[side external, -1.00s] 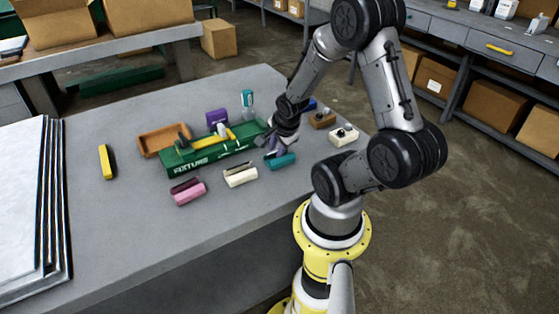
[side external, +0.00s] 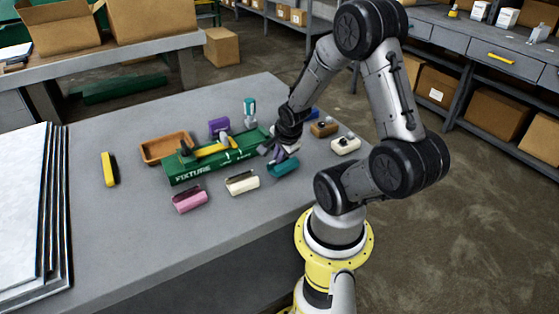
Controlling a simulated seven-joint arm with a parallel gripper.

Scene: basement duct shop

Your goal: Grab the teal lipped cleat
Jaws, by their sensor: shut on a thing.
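The teal lipped cleat (side external: 284,169) lies at the right front of the grey workbench, just right of the green fixture. My gripper (side external: 279,157) reaches down over it from above and is shut on it. The fingertips cover the cleat's back edge, so the exact grip is hidden. The cleat appears at bench height; I cannot tell whether it touches the surface.
A cream cleat (side external: 242,184) and a pink cleat (side external: 190,202) lie to the left. The green fixture (side external: 205,170) is close behind. A brown piece (side external: 323,129) and a white piece (side external: 345,145) lie right. The bench front is clear.

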